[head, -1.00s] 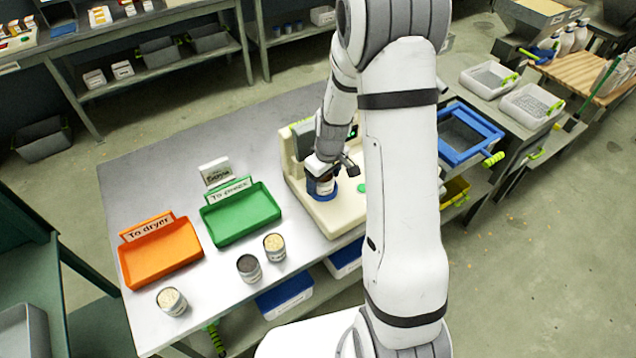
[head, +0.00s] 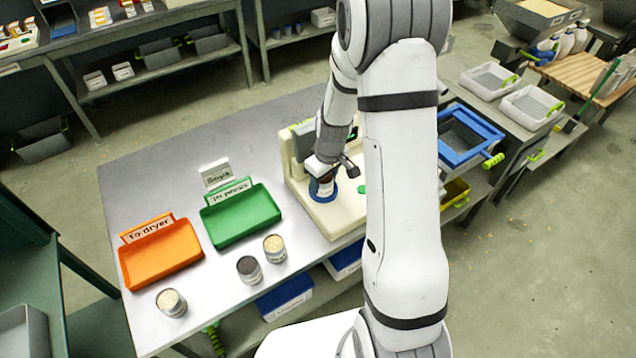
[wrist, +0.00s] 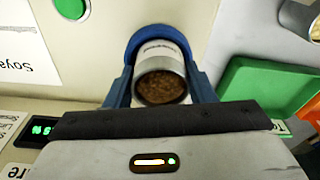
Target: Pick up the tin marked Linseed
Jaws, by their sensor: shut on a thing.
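My gripper (wrist: 161,92) is shut on a tin (wrist: 160,78) with a pale label and brown grains inside. The writing on its label is too small to read. The tin is upright at the blue ring (wrist: 140,36) of a cream machine (head: 335,215); I cannot tell whether it touches the ring. In the head view my gripper (head: 324,172) is over the machine and partly covers the tin. Three other tins stand on the metal table: one with pale contents (head: 171,302), one with dark contents (head: 249,269) and one with pale yellow contents (head: 274,248).
An orange tray (head: 160,262) marked "To dryer" and a green tray (head: 240,222) are left of the machine. The machine has a green button (wrist: 70,8) and a lit display (wrist: 42,129). The table's back left is clear.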

